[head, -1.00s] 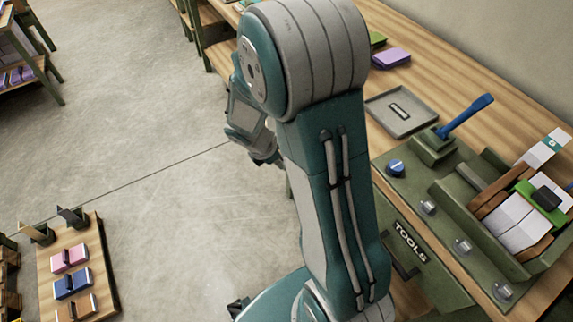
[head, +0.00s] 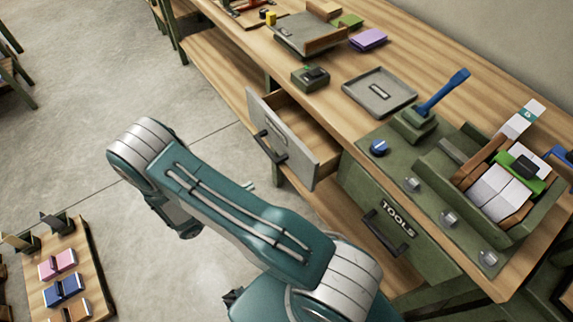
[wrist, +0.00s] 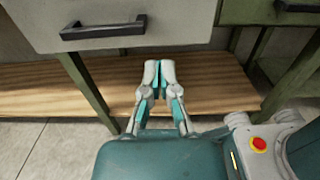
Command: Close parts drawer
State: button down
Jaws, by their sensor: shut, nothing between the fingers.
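A drawer with a pale grey front (head: 290,143) stands pulled out from under the workbench in the head view, and its wooden inside shows. Its front carries a dark bar handle (head: 268,147) and a small label that I cannot read. In the wrist view the grey front (wrist: 185,22) and its handle (wrist: 103,29) fill the upper left. My gripper (wrist: 159,66) is shut and empty, its fingertips appearing just below the lower edge of the drawer front. I cannot tell whether they touch it. In the head view my arm largely hides the gripper.
A shut green drawer marked TOOLS (head: 398,215) lies to the right. A grey tray (head: 380,95) and a green fixture with a blue lever (head: 443,95) stand on the bench above. A wooden lower shelf (wrist: 215,85) runs beneath. Open floor lies left.

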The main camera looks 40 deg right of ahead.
aim_at(294, 162)
jog(key=d, duration=1.4)
jog(key=shift+s, duration=0.1)
